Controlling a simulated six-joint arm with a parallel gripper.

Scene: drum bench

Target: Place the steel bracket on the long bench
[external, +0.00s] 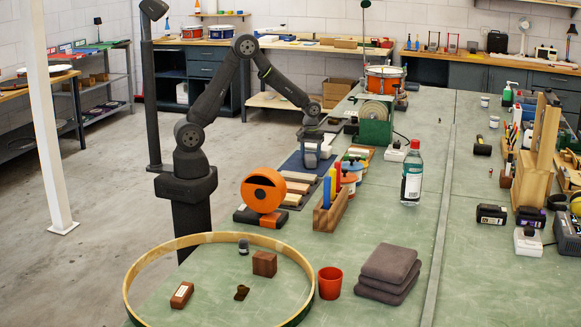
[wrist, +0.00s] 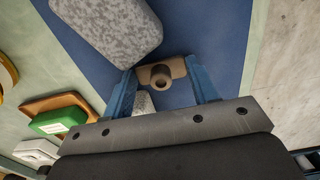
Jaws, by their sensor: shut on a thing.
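My gripper (wrist: 161,66) has blue fingers and is shut on a brown bracket-like piece (wrist: 174,66) with a round, hollow boss. Its colour looks more like tan than steel, and I cannot tell its material. It is over a blue mat (wrist: 212,32); I cannot tell whether it touches it. In the external view my gripper (external: 311,138) is low over the same mat (external: 292,161), at the left edge of the long green bench (external: 400,250). The held piece cannot be made out there.
A grey speckled block (wrist: 112,30) lies close beside the held piece. A green-and-white box (wrist: 62,122) is on the left of the wrist view. The bench's middle is mostly clear.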

